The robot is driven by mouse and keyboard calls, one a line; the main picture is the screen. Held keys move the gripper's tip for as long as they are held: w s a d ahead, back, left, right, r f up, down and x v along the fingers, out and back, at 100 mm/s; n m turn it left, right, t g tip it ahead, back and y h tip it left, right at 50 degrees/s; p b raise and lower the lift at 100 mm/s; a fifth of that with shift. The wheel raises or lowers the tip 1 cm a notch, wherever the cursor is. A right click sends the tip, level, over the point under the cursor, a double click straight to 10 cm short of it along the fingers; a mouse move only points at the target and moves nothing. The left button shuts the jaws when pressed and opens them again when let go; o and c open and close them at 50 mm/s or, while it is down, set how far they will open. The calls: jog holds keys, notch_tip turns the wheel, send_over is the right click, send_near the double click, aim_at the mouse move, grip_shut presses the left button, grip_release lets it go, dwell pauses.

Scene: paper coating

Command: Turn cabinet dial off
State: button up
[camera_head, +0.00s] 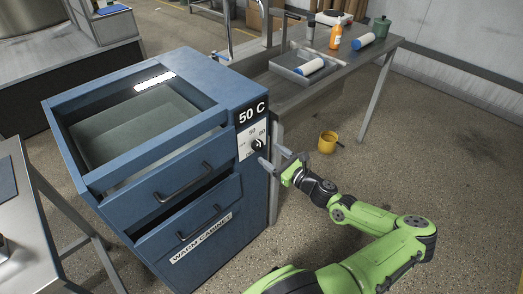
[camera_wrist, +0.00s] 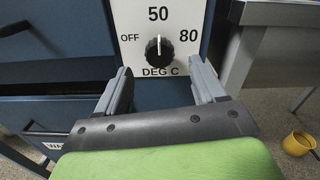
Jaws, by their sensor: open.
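The blue warm cabinet (camera_head: 258,98) has a white dial plate on its front right, under a "50 C" label. The black dial (camera_head: 258,144) also shows in the wrist view (camera_wrist: 158,48), between the marks OFF, 50 and 80. Its white pointer line points up at 50. My gripper (camera_head: 273,157) is open and empty in front of the dial plate. In the wrist view its fingers (camera_wrist: 160,70) point at the plate, one to each side and just below the dial. I see no contact with the dial.
The cabinet has drawers with dark handles (camera_head: 184,181); a dark gap shows above the lower drawer front. A metal sink table (camera_head: 290,92) stands behind to the right, with bottles and a tray. A yellow mug (camera_head: 327,143) is on the floor. Floor to the right is mostly clear.

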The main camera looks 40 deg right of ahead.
aim_at(260, 147)
jog(key=w, duration=0.5)
jog(key=shift+w+a+b, duration=0.1)
jog(key=shift+w+b, duration=0.15)
jog(key=shift+b, duration=0.15)
jog(key=c, duration=1.1)
jog(key=shift+o, duration=0.2)
